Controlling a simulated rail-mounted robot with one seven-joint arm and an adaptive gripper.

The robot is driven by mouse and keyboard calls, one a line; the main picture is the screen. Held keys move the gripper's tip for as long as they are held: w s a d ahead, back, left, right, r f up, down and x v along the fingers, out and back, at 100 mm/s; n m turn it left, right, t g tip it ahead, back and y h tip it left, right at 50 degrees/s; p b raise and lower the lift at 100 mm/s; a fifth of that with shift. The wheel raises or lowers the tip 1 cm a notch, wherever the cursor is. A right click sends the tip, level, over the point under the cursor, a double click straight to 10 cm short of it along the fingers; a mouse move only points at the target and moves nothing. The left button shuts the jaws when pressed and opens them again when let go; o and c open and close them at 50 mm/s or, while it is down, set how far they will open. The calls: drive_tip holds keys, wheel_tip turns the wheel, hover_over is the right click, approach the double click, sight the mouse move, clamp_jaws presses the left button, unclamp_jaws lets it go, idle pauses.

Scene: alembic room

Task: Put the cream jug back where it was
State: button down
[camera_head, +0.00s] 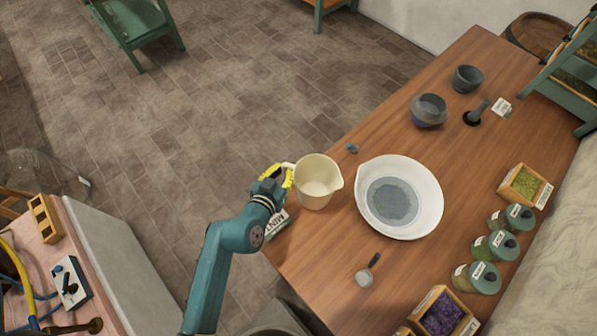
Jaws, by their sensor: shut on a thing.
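The cream jug (318,188) is upright near the left edge of the wooden table, with its spout to the right and its handle to the left. My gripper (287,177) comes from the left, with yellow fingers shut on the jug's handle side. The fingers partly hide the handle. I cannot tell whether the jug's base touches the table or hangs just above it.
A white basin (434,203) with a grey-blue centre stands right of the jug. Lidded jars (501,243) line the right.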

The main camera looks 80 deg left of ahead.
sight(308, 183)
wheel_tip(308, 183, down, 6)
drive_tip(key=shift+f+b, duration=0.1)
drive_tip(key=shift+b, duration=0.8)
drive_tip(key=shift+f+b, duration=0.25)
drive_tip(key=shift+b, duration=0.05)
drive_tip(key=c, duration=1.2)
unclamp_jaws()
drive_tip(key=shift+r, duration=0.1)
drive_tip(key=shift+c, duration=0.2)
